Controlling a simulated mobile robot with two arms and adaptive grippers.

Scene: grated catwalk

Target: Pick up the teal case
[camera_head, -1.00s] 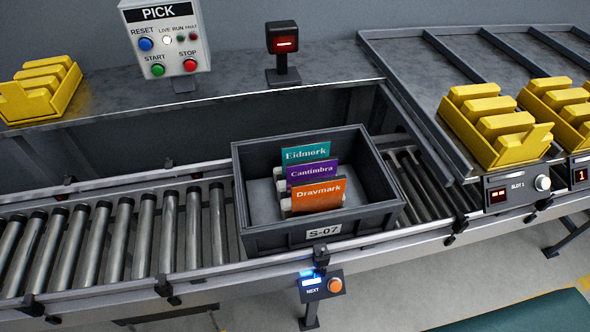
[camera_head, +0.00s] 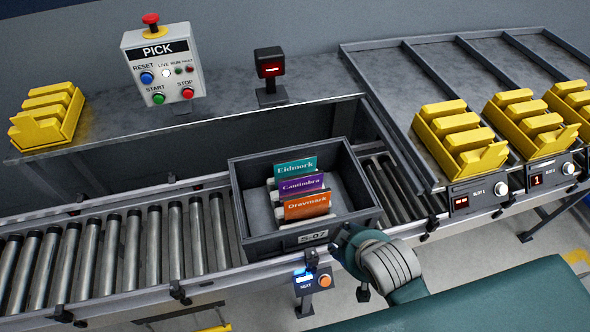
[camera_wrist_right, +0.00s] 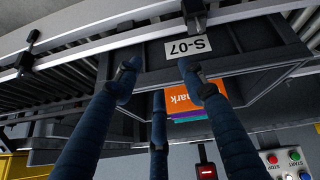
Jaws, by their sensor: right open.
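The teal case (camera_head: 296,167), labelled Eidmork, stands in the dark grey tote (camera_head: 246,213) marked S-07. It is the rearmost of three cases, behind the purple case (camera_head: 302,184) and the orange case (camera_head: 307,205). My right arm comes in at the lower right of the head view, its end by the tote's front right corner. In the right wrist view my right gripper (camera_wrist_right: 158,82) has its fingers spread and empty, near the tote's front. Past the fingers, the orange case (camera_wrist_right: 184,101) shows, with a thin edge of teal beyond. My left gripper is not in view.
The tote sits on a roller conveyor (camera_head: 150,245) with side rails. A NEXT button post (camera_head: 312,281) stands in front of it. Behind are a PICK control box (camera_head: 163,75) and a small display (camera_head: 270,63). Yellow bins (camera_head: 460,140) stand at right, another (camera_head: 45,118) at left.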

